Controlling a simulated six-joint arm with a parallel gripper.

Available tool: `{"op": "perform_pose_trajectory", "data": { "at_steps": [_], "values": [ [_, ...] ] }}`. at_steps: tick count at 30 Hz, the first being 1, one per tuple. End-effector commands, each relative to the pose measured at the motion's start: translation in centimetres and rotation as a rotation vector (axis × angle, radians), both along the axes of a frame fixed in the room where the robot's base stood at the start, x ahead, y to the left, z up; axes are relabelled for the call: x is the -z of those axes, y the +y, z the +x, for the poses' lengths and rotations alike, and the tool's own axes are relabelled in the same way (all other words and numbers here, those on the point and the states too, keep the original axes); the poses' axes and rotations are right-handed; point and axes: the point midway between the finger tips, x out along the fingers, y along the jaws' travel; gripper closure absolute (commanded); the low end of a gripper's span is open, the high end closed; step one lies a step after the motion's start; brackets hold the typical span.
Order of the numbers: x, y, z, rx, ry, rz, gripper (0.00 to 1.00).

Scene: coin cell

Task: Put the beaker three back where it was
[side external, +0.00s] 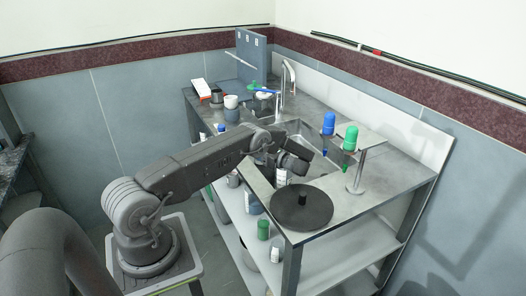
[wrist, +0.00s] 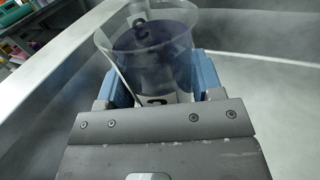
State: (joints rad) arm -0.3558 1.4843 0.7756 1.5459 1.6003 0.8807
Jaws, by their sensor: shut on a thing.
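A clear beaker (wrist: 150,45) with dark bluish contents and white number labels fills the upper middle of the wrist view. The label on its near side is partly hidden by my gripper, and I cannot read it surely. My gripper (wrist: 162,78) is shut on the beaker, with one blue finger on each side. In the side view the end of my arm is over the front of the counter by the sink, and a small pale thing (side external: 281,176), probably the beaker, shows just below it.
A dark round plate with a knob (side external: 302,208) lies on the counter's near corner. A stand (side external: 357,172) holds a blue (side external: 329,123) and a green funnel (side external: 351,138) at the right. The faucet (side external: 289,75) and several containers stand at the back. Bottles fill the shelf below.

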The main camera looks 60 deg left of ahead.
Motion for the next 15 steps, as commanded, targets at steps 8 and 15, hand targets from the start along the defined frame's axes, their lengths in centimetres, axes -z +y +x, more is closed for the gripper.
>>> {"op": "perform_pose_trajectory", "data": {
  "at_steps": [8, 15],
  "values": [
    [0.35, 0.00, 0.01, 0.000, 0.000, 0.000, 0.39],
    [0.30, 0.00, 0.01, 0.000, 0.000, 0.000, 0.16]
  ]
}}
